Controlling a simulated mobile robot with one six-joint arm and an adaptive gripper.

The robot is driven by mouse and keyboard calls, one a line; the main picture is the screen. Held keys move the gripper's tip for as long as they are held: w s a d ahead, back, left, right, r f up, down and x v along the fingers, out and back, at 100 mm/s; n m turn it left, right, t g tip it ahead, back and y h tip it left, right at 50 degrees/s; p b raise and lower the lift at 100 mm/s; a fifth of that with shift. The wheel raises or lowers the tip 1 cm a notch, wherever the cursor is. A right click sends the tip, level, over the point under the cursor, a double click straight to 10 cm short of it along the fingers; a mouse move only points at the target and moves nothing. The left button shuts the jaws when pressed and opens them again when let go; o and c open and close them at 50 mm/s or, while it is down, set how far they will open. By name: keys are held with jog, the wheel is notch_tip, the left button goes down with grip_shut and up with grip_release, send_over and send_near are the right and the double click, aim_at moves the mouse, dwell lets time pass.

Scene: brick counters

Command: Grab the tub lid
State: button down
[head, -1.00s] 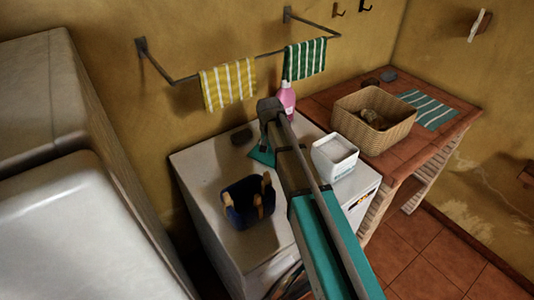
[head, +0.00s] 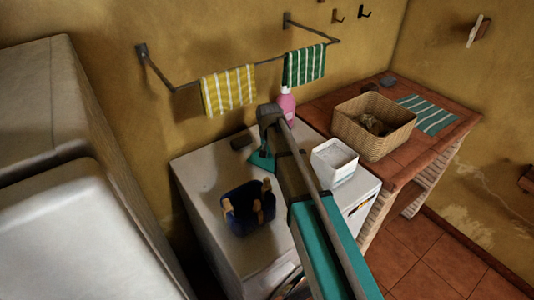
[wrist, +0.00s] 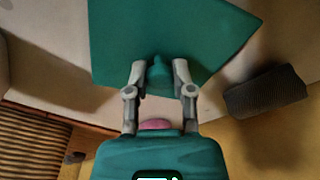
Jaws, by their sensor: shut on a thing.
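The tub lid is a flat teal square with a small knob (wrist: 158,72), and it fills the top of the wrist view. My gripper (wrist: 158,70) is shut on the knob, one finger on each side. In the head view the lid (head: 261,162) shows as a small teal patch beneath my gripper, over the white machine top, partly hidden by my arm. I cannot tell for sure how far it is above the surface. The white tub (head: 335,160) stands open, right of my arm, with pale contents.
A dark blue container (head: 248,207) with wooden pegs stands at the front of the machine top (head: 205,172). A dark block (head: 241,141) and a pink bottle (head: 287,107) are near the wall. A wicker basket (head: 350,135) is on the tiled counter.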

jog(key=shift+r+p, duration=1.7)
jog(key=shift+r, duration=0.1)
jog(key=s+a, duration=0.3)
jog(key=a, duration=0.2)
jog(key=s+a, duration=0.3)
jog(key=a, duration=0.2)
jog(key=s+a, duration=0.4)
jog(key=a, duration=0.1)
jog(key=shift+f, duration=0.1)
